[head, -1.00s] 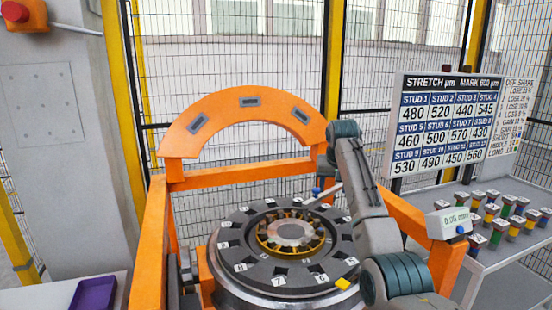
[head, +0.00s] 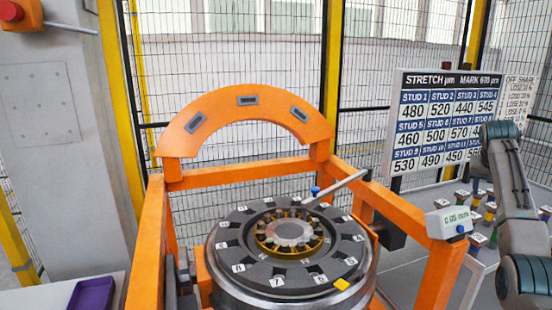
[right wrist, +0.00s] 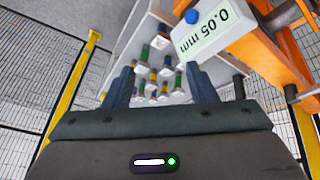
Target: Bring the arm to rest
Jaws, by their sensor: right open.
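My right arm stands at the right edge of the head view, in front of the stud rack and partly over the board. It is clear of the wheelset. My right gripper (right wrist: 163,88) shows in the right wrist view with its two dark fingers spread apart and nothing held between them. The coloured studs seen between the fingers are beyond them, on the rack. In the head view the fingertips are hard to make out behind the arm's links. My left gripper is in neither view.
An orange gantry (head: 240,173) frames the round dark wheelset (head: 240,268). A grey bar (head: 337,187) reaches over it. A gauge reading 0.05 mm (head: 447,222) sits on the right post. Stud table (head: 430,187), readings board and purple tray (head: 92,295) stand around. Mesh fencing closes the back.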

